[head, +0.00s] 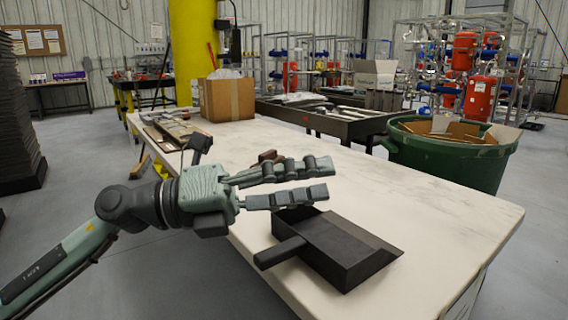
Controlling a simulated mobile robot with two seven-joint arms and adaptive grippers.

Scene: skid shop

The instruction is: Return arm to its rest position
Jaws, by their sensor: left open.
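My left gripper (325,180) comes in from the left on my green and black arm. It is open and empty, with its two fingers pointing right over the near part of the white table (430,215). A black dustpan (345,254) lies on the table just below and to the right of the gripper, its handle pointing to the lower left. A small brown object (267,156) shows just behind the fingers, partly hidden by them. My right gripper is not in view.
A cardboard box (227,98) and several flat items (172,129) are at the table's far end. A large green bin (448,155) with cardboard scraps stands close to the table's right side. The table's middle and right are clear. A yellow column (193,45) rises behind.

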